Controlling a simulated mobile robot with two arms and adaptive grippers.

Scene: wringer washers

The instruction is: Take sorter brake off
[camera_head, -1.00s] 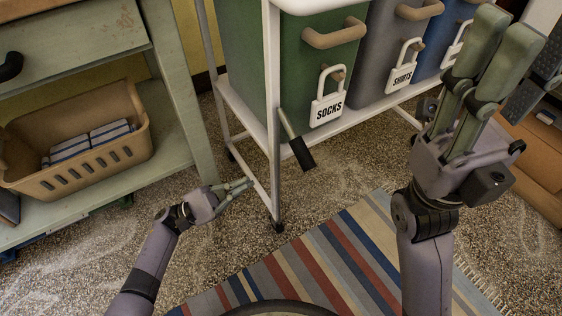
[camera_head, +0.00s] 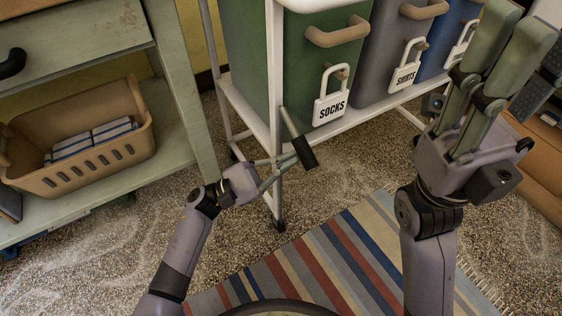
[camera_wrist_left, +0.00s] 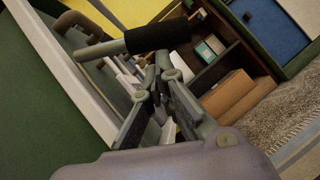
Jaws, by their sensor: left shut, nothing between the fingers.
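The sorter brake is a thin lever (camera_head: 289,122) with a black grip (camera_head: 304,152), slanting down from the front post of the laundry sorter (camera_head: 273,120). My left gripper (camera_head: 290,160) is shut and empty, with its fingertips right beside the black grip in the head view. In the left wrist view the black grip (camera_wrist_left: 160,36) and its pale rod (camera_wrist_left: 105,48) cross just beyond the fingertips (camera_wrist_left: 163,70). I cannot tell whether they touch. My right gripper (camera_head: 512,45) is raised at the right, fingers upward, away from the brake; its opening is unclear.
Green, grey and blue bins hang in the sorter; the green one bears a SOCKS tag (camera_head: 331,108), the grey one a SHIRTS tag (camera_head: 405,75). A green shelf unit (camera_head: 180,90) with a tan basket (camera_head: 85,170) stands left. A striped rug (camera_head: 330,260) lies in front.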

